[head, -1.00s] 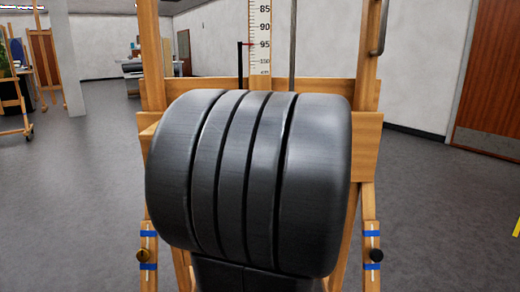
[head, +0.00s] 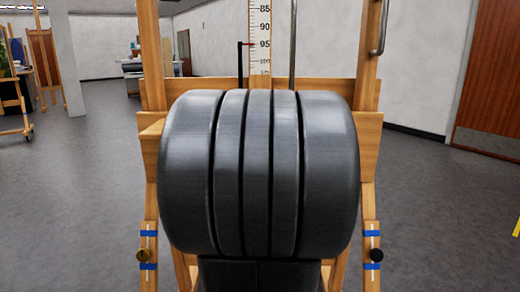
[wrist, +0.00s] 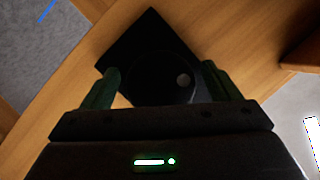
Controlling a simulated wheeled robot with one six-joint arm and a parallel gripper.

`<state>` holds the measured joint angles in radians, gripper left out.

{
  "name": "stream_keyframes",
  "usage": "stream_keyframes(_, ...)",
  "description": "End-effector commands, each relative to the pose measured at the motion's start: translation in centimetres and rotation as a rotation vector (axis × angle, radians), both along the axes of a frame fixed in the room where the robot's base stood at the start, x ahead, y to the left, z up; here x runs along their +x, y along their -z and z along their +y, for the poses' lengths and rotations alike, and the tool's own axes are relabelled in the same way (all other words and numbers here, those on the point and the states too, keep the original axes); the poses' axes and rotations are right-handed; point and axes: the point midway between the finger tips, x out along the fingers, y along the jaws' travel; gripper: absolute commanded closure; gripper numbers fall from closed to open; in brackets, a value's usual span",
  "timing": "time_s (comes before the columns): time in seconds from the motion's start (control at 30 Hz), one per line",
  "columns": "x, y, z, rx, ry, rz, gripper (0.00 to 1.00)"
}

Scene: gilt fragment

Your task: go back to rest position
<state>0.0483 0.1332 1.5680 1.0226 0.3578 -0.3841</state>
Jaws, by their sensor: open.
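My gripper (wrist: 160,68) shows in the wrist view with two dark green fingers spread apart. It is open, with nothing clearly held between the fingers. A black plate with a round knob (wrist: 182,80) on a wooden surface lies beyond the fingers; whether they touch it I cannot tell. In the head view my dark grey arm fills the middle and hides my gripper and much of the wooden easel frame (head: 368,135) behind it.
A ruled scale (head: 262,40) rises behind my arm. The easel's legs carry blue bands and knobs, one dark knob (head: 376,255) on the right. Open grey floor (head: 430,220) lies on both sides. A brown door (head: 490,90) stands at right, a wheeled easel (head: 15,100) at far left.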

Motion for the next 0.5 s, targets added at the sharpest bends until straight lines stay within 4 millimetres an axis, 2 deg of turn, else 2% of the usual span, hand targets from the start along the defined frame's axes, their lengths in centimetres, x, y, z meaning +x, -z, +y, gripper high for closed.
stream_keyframes(0.5,-0.01,-0.45,0.04,-0.293,-0.003,0.002,0.17)
